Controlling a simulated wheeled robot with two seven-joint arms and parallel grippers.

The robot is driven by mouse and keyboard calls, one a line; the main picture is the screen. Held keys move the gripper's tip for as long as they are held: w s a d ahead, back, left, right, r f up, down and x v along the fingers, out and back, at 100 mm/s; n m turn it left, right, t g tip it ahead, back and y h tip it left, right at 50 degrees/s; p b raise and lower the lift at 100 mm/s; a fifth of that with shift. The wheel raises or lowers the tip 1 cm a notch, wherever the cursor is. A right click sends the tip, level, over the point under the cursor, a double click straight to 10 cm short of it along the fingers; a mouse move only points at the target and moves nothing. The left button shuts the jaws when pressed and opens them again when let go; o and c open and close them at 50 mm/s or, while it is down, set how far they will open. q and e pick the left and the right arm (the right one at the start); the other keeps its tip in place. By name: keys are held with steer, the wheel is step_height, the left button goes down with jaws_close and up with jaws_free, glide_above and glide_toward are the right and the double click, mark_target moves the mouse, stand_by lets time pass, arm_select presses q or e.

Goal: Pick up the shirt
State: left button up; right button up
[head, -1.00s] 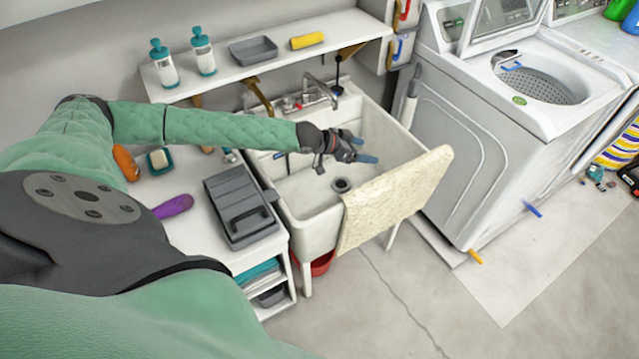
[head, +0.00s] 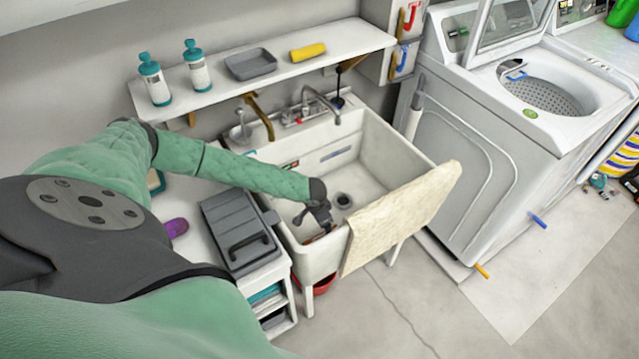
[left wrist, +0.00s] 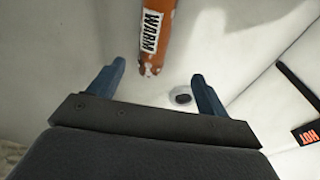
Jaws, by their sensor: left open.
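A cream cloth (head: 400,218) hangs over the front right edge of the white sink (head: 385,150). I cannot tell whether it is the shirt; no clear shirt shape shows. My left gripper (head: 318,218) points down into the sink basin, left of the cloth and apart from it. In the left wrist view its fingers (left wrist: 158,72) are spread with nothing held between them. A brown-orange piece with a "WARM" label (left wrist: 152,32) shows beyond the fingers there. My right gripper is not in view.
A grey lidded box (head: 238,230) stands on the counter left of the sink. A shelf (head: 285,75) with bottles, a grey tray (head: 250,58) and a yellow roll (head: 308,51) hangs behind. A faucet (head: 320,103) overhangs the sink. A washer (head: 480,170) stands right.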

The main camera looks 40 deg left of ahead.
arm_select(q)
steer(key=shift+s+d+f+g, duration=0.3)
steer(key=shift+s+d+f, duration=0.05)
steer(key=shift+s+f, duration=0.2)
steer(key=shift+f, duration=0.35)
step_height(320, 180, down, 2)
steer(key=shift+d+f+p, duration=0.1)
steer(key=shift+p, duration=0.25)
steer(key=f, duration=0.1)
steer(key=f+p, duration=0.1)
steer(key=f, duration=0.1)
steer(key=f+p, duration=0.1)
steer(key=shift+w+f, duration=0.2)
steer(key=shift+w, duration=0.2)
steer(key=shift+f, duration=0.5)
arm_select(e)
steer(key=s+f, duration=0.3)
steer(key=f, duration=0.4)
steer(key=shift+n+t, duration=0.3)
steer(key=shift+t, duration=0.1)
arm_select(q)
steer(key=c, duration=1.2)
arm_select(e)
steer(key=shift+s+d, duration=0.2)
